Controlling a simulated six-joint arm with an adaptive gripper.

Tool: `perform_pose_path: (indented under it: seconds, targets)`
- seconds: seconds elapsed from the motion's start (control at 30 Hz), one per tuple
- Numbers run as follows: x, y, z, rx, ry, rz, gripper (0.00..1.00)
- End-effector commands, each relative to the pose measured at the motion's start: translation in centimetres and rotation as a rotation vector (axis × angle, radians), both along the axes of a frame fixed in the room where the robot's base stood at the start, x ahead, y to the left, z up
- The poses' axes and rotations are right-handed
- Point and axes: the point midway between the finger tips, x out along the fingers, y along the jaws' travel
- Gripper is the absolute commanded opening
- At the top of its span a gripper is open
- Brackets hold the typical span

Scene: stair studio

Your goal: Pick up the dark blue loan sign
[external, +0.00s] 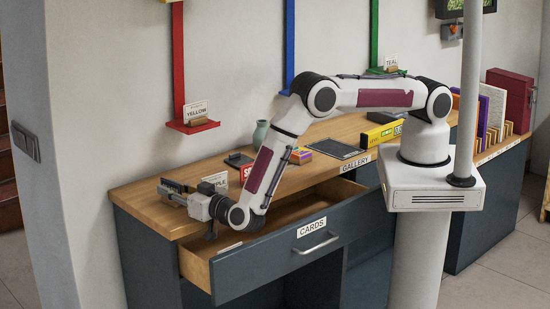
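I cannot make out a sign reading "loan" in the external view, so I cannot say which thing is the dark blue loan sign. A small dark block (238,159) lies on the wooden counter (150,212), but its wording is not readable. My gripper (172,191) is at the left end of the counter, low over the top and pointing left. Its fingers are small and blend with dark and brass-coloured parts there. I cannot tell whether they are open or hold anything.
The drawer labelled CARDS (312,228) stands open below my forearm. A red box (247,172), a green vase (260,134), a dark tray (337,149) and a yellow box (381,134) stand on the counter. A red shelf (192,127) holds a YELLOW card. Upright folders (493,110) stand right.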

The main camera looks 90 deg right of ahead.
Motion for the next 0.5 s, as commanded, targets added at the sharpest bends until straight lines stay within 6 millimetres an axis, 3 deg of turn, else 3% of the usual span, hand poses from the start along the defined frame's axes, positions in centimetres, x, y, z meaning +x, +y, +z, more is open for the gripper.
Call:
perform_pose_path:
  seconds: [0.3, 0.33, 0.4, 0.5]
  targets:
    - [-0.03, 0.01, -0.01, 0.000, 0.000, 0.000, 0.24]
    - [-0.03, 0.01, -0.01, 0.000, 0.000, 0.000, 0.21]
    - [-0.03, 0.01, -0.01, 0.000, 0.000, 0.000, 0.03]
    - [-0.03, 0.01, -0.01, 0.000, 0.000, 0.000, 0.00]
